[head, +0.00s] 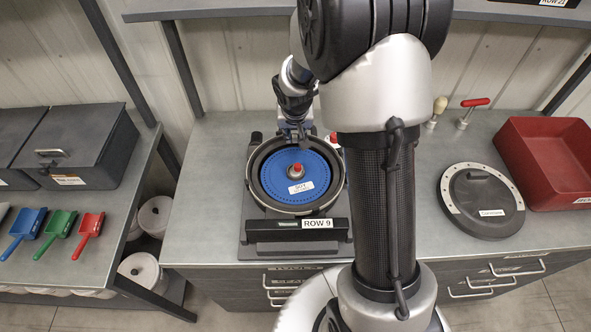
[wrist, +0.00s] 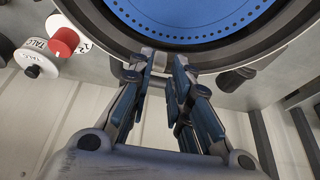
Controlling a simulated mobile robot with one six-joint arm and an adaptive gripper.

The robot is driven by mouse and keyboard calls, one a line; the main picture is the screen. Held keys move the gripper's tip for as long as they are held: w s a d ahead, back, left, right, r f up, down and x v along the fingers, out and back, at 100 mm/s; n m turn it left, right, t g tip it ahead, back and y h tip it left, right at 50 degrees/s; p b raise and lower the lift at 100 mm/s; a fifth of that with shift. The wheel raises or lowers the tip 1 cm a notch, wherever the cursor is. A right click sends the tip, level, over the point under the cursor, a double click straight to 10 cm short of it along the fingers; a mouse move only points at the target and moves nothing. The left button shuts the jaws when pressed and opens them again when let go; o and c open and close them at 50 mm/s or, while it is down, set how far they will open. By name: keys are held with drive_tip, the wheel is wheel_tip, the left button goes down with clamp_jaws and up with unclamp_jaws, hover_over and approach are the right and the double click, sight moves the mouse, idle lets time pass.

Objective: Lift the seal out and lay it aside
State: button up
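The seed meter housing (head: 254,206) stands on the bench, round and open on top, with a pale rim. A blue seed disc (head: 275,182) with a red-topped hub (head: 296,170) lies in it. A dark ring (head: 326,205), apparently the seal, surrounds the disc; it also shows in the wrist view (wrist: 120,42) beside the blue disc (wrist: 215,12). My gripper (head: 294,133) is at the back edge of the housing, and its fingertips (wrist: 163,62) are close together there. A small grey piece shows between them; whether they grip it is unclear.
A black round cover (head: 482,200) lies right on the bench, near a red bin (head: 550,160). A talc container (wrist: 36,58) stands close beside the housing. Scoops, including a green scoop (head: 56,232), lie on the left bench. Bare bench (head: 205,190) lies left of the housing.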

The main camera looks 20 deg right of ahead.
sight(295, 137)
drive_tip(key=x, duration=0.3)
drive_tip(key=shift+c, duration=0.3)
clamp_jaws()
drive_tip(key=shift+r, duration=0.1)
wheel_tip(295, 137, up, 20)
drive_tip(key=p, duration=0.4)
drive_tip(key=shift+p, duration=0.4)
